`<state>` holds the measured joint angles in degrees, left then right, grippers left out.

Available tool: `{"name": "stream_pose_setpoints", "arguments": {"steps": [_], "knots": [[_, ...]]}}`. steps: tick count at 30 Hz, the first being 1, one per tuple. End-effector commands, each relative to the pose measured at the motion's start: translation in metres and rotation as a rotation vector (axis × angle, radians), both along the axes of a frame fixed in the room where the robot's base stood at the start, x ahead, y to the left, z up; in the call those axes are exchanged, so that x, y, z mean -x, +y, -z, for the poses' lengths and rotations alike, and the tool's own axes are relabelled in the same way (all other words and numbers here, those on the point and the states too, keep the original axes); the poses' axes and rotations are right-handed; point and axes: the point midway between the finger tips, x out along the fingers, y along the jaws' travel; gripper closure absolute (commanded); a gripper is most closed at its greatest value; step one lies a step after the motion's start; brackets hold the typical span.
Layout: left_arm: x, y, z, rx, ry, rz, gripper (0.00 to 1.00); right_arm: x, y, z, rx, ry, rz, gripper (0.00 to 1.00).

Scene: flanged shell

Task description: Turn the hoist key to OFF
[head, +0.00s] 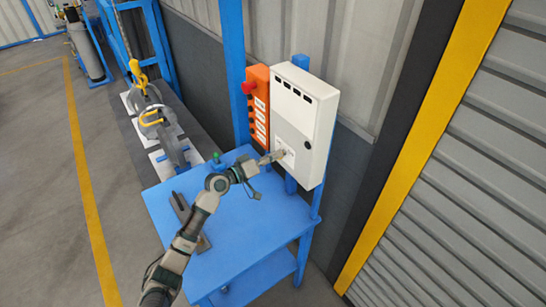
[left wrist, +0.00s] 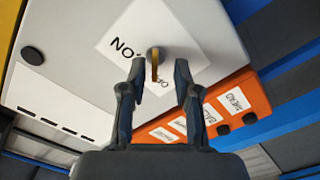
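The white control box (head: 305,115) is mounted on a blue post above the blue table. A white label on its lower front (left wrist: 180,40) carries ON and OFF lettering, partly covered. The brass-coloured hoist key (left wrist: 155,70) sticks out from a round lock on this label. My left gripper (left wrist: 160,72) has its two dark fingers apart, one on each side of the key, with gaps visible between. In the head view my left gripper (head: 279,155) is at the label and hides the key. My right gripper is not in view.
An orange control station (head: 257,108) with a red button (head: 248,88) and labels is beside the box. The blue table (head: 255,225) holds a dark grey bracket (head: 182,208). A yellow hoist hook (head: 138,75) hangs by a grey flanged part (head: 168,145) at left.

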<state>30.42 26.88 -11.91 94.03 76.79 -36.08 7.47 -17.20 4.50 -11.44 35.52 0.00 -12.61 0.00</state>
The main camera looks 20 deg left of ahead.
Motion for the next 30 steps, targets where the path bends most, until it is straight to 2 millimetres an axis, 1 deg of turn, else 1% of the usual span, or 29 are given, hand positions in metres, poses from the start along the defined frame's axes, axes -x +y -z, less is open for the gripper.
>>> {"name": "stream_pose_setpoints", "arguments": {"steps": [5,8,15,18,21,25,30], "knots": [[0.007,0.006,-0.001,0.000,-0.003,-0.002,0.69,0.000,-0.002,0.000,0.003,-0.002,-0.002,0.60],[0.020,0.017,0.000,-0.003,-0.001,-0.002,0.69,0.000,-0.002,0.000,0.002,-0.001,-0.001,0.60],[0.062,0.051,0.002,-0.002,0.003,-0.002,0.69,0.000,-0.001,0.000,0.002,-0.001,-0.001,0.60],[0.076,0.062,0.003,-0.001,0.003,-0.002,0.69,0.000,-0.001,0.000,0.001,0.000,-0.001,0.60],[0.086,0.070,0.003,0.000,0.003,-0.001,0.69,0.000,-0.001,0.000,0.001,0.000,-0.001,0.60],[0.092,0.075,0.002,0.000,0.003,0.000,0.69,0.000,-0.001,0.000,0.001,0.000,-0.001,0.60],[0.093,0.075,0.002,-0.001,0.002,0.001,0.69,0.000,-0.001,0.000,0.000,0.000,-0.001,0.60]]}}
